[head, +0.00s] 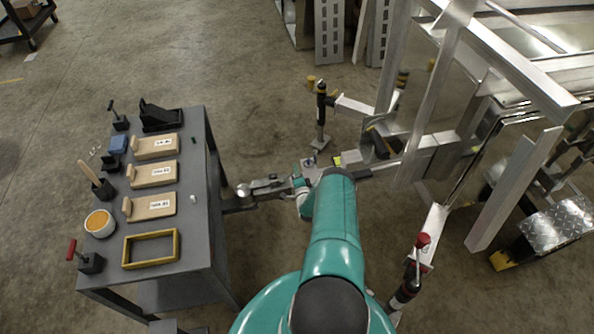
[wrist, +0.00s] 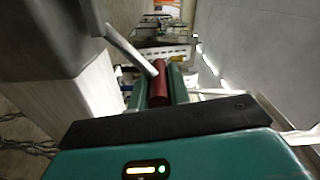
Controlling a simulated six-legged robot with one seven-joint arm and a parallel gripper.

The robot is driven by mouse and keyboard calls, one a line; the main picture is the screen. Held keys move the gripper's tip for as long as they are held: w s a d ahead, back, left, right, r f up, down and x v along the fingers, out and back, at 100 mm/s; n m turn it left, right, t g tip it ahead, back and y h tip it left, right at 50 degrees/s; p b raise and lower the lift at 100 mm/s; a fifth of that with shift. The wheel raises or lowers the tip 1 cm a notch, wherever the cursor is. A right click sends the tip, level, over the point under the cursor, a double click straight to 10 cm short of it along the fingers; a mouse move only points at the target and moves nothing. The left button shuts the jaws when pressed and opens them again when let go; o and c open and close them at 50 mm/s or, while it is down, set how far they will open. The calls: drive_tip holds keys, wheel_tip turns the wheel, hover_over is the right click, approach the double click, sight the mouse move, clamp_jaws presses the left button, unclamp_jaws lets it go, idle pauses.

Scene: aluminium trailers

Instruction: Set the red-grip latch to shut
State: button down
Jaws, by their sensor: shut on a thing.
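In the wrist view, the red grip of the latch (wrist: 159,86) sits between the two fingers of my gripper (wrist: 161,76). The gripper is shut on it. A pale metal bar of the latch (wrist: 129,48) runs from the grip toward the upper left. In the head view, the teal end of my arm is beside the metal trailer tongue (head: 267,187), right of the grey table. My arm hides the held grip there, so I cannot tell the latch's position from that view.
A grey table (head: 205,235) at left carries wooden blocks, a yellow frame (head: 151,249) and a separate red-handled lever (head: 71,250). A black upright post (head: 321,105) stands beyond the tongue. The aluminium trailer frame (head: 440,100) fills the right.

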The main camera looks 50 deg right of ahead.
drive_tip(key=shift+w+a+f, duration=0.15)
drive_tip(key=shift+a+f, duration=0.2)
drive_tip(key=shift+a, duration=0.1)
drive_tip(key=c, duration=1.5)
unclamp_jaws()
drive_tip(key=shift+o, duration=0.9)
drive_tip(key=shift+d+r, duration=0.1)
drive_tip(key=shift+d, duration=0.2)
drive_tip(key=v, duration=1.4)
drive_tip(key=shift+d+r, duration=0.1)
